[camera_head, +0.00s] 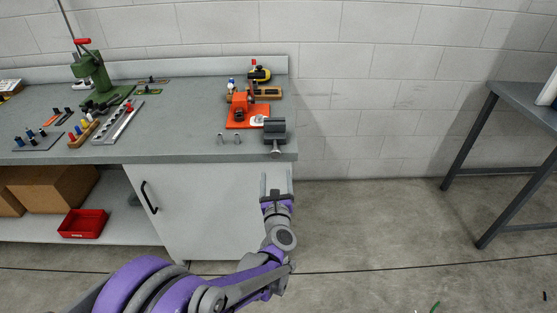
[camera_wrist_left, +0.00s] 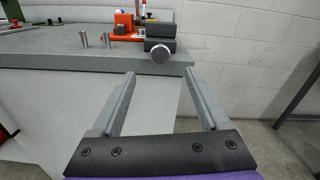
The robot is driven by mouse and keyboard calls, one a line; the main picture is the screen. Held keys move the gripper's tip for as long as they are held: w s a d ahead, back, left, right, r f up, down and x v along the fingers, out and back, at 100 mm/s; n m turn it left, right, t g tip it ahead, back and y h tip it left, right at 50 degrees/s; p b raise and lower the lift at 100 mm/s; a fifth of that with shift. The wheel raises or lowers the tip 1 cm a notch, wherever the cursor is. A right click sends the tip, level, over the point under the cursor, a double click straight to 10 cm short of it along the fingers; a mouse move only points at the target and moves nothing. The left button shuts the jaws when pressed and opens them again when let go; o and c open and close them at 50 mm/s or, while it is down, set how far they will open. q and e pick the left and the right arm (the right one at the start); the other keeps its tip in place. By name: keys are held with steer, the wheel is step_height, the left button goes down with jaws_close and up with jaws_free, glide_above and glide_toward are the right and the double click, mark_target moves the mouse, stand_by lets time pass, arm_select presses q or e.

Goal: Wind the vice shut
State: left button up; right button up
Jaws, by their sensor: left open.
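A dark grey vice (camera_head: 274,128) sits at the front right corner of the workbench, with a round light-metal screw end (camera_head: 275,152) facing me. In the left wrist view the vice (camera_wrist_left: 159,31) is at upper centre, its round end (camera_wrist_left: 160,53) facing the camera. No crank bar can be made out. My left gripper (camera_head: 276,178) is open and empty, just below and in front of the vice, not touching it. Its two fingers (camera_wrist_left: 160,88) point up toward the vice in the wrist view. My right gripper is not in view.
An orange fixture (camera_head: 245,108) and two metal pegs (camera_head: 229,138) stand left of the vice. A green press (camera_head: 92,75) and small tool racks fill the bench's left. A cabinet handle (camera_head: 149,197) sticks out below.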

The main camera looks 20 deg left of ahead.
mark_target(275, 155)
arm_select(q)
steer(key=x, duration=1)
jaws_close()
